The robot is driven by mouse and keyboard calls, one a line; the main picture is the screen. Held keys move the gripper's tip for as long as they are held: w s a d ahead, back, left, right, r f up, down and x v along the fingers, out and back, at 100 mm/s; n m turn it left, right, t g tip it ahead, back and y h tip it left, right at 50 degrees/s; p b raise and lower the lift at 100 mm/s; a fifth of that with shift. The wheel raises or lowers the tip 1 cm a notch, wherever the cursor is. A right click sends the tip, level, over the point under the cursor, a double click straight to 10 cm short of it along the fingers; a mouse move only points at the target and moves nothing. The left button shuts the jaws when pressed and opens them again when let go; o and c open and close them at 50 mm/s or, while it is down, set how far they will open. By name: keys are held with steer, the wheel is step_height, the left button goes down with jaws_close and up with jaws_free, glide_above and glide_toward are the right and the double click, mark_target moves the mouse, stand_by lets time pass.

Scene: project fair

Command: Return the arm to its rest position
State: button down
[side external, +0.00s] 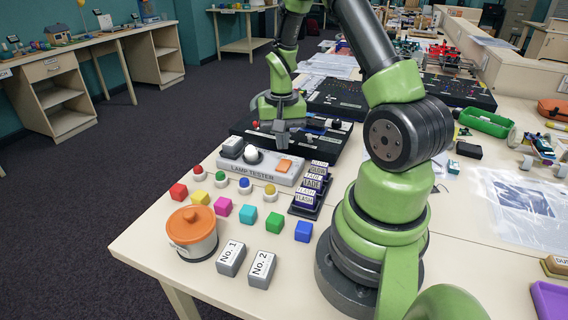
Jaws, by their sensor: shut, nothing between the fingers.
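My gripper (281,138) is at the end of my green and dark grey arm, in the upper middle of the side external view. It points down, shut and empty, over the near part of a black panel (328,150) with small knobs. Whether its fingertips touch the panel I cannot tell. My arm reaches away from its base, which stands on the table at right of centre. In front of my gripper lies the grey lamp tester (262,168) with a white dome and an orange button.
Several coloured cubes, including a blue one (303,231), and small knobbed pieces lie nearer. An orange-lidded pot (191,232), two numbered grey blocks (231,259) and a stack of labelled blocks (311,187) stand close by. More black panels (338,98) lie behind. A green tray (484,122) is at right.

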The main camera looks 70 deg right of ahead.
steer(key=shift+r, duration=0.75)
steer(key=w+a+r+n+t, duration=0.2)
steer(key=a+r, duration=0.4)
steer(key=r, duration=0.3)
steer(key=s+a+r+n+t+y, duration=0.1)
steer(key=s+a+r+n+t, duration=0.1)
steer(key=s+a+r, duration=0.3)
steer(key=s+a+r+n+t+y, duration=0.1)
steer(key=s+a+r+n+t, duration=0.2)
steer(key=a, duration=0.7)
step_height(320, 180, up, 3)
steer(key=s+n, duration=0.1)
steer(key=s, duration=0.1)
steer(key=shift+s+r, duration=0.2)
steer(key=shift+s, duration=0.15)
